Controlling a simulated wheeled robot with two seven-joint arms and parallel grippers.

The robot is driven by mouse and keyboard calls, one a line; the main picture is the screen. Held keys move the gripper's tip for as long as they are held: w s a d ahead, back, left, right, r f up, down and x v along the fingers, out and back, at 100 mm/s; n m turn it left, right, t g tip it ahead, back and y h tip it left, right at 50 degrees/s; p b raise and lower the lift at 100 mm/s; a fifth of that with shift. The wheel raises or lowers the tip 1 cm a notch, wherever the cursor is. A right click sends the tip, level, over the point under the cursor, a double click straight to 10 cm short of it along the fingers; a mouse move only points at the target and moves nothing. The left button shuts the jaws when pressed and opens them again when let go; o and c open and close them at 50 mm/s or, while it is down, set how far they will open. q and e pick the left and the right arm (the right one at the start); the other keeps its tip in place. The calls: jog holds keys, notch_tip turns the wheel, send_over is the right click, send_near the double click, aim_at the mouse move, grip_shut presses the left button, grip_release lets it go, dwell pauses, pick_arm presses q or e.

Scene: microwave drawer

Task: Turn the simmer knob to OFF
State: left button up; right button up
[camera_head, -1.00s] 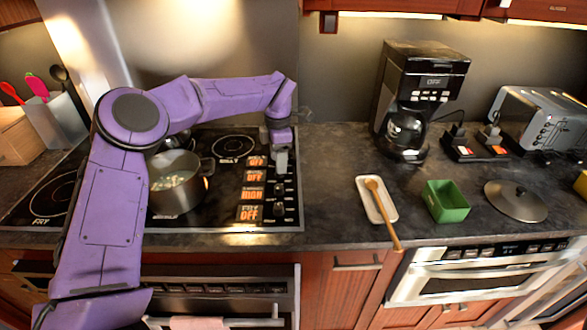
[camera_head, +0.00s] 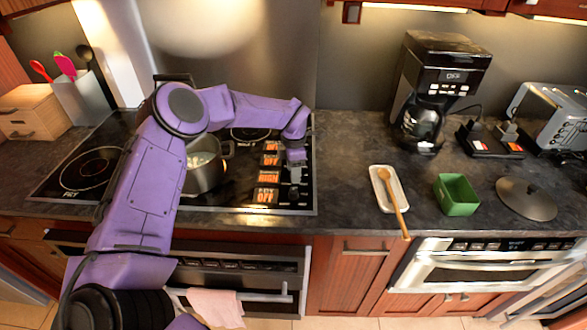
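The stove's control strip carries a column of orange-lit labels. The third one from the back (camera_head: 269,176) is the simmer label; it read HIGH a second ago and is too blurred now to read surely. The simmer knob beside it is mostly hidden by my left gripper (camera_head: 295,177). That gripper points down over the knob column, level with the simmer row. Its fingers are too small to show whether they are open or shut, or whether they touch the knob. The front label, FRY (camera_head: 265,195), seems to read OFF. My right gripper is out of view.
A steel pot (camera_head: 205,172) with pale contents stands on the cooktop beneath my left arm. To the right are a spoon rest (camera_head: 378,183) with a wooden spoon, a green box (camera_head: 457,195), a lid (camera_head: 526,199) and a coffee maker (camera_head: 440,85). Counter between stove and spoon rest is clear.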

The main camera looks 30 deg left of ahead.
pick_arm(q)
jog(key=c, duration=0.5)
grip_shut()
jog(key=shift+f, duration=0.1)
